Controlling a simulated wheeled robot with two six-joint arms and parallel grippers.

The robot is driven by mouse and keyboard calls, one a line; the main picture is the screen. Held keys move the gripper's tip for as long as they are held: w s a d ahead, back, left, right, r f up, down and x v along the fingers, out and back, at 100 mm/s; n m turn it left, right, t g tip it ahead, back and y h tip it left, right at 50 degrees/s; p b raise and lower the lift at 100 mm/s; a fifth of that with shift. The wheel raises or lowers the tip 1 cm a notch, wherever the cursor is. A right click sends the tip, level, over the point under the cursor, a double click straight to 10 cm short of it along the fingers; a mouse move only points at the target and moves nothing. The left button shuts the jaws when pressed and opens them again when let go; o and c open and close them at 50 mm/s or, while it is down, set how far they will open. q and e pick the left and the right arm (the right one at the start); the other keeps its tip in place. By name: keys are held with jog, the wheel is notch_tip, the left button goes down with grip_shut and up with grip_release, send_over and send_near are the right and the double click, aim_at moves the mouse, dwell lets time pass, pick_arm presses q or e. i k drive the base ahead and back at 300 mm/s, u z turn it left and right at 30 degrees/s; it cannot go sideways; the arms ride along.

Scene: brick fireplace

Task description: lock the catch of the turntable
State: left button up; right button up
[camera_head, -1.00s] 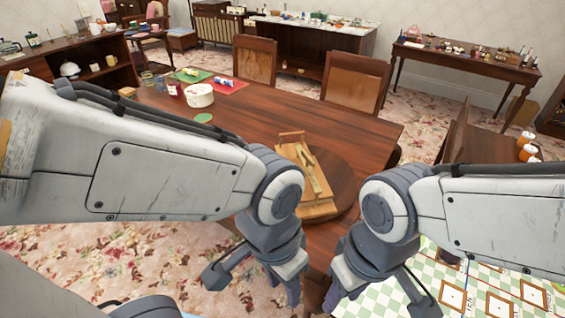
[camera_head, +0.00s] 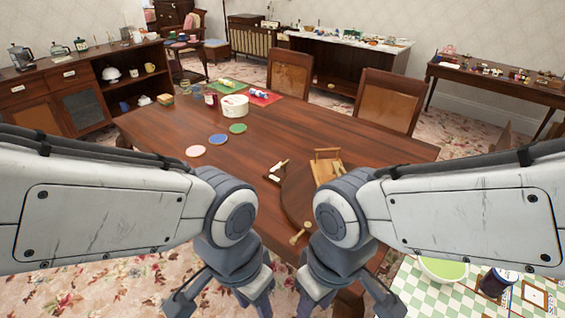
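The turntable (camera_head: 296,192) is a round dark wooden disc on the table, partly hidden behind my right arm. A small fitting with a pale handle and dark base (camera_head: 277,171) sits at its far left edge; it may be the catch, but whether it is locked is too small to tell. A brass-coloured knob (camera_head: 300,237) shows at the turntable's near edge, between my arms. My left gripper (camera_head: 257,302) and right gripper (camera_head: 313,302) point down at the bottom of the view, nearer me than the knob. Their fingertips are cut off or unclear.
A light wooden tray (camera_head: 327,154) stands on the turntable, partly hidden by my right arm. Coasters (camera_head: 218,139) and a white tub (camera_head: 235,106) are on the dark table (camera_head: 160,125). Chairs stand behind. A green checked surface (camera_head: 430,300) holds a bowl at lower right.

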aim_at(284, 165)
jog(key=u, duration=0.2)
jog(key=k, duration=0.45)
jog(key=u, duration=1.25)
jog(key=i, duration=1.4)
jog(key=z, duration=1.15)
jog(key=i, duration=0.45)
jog(key=z, duration=0.45)
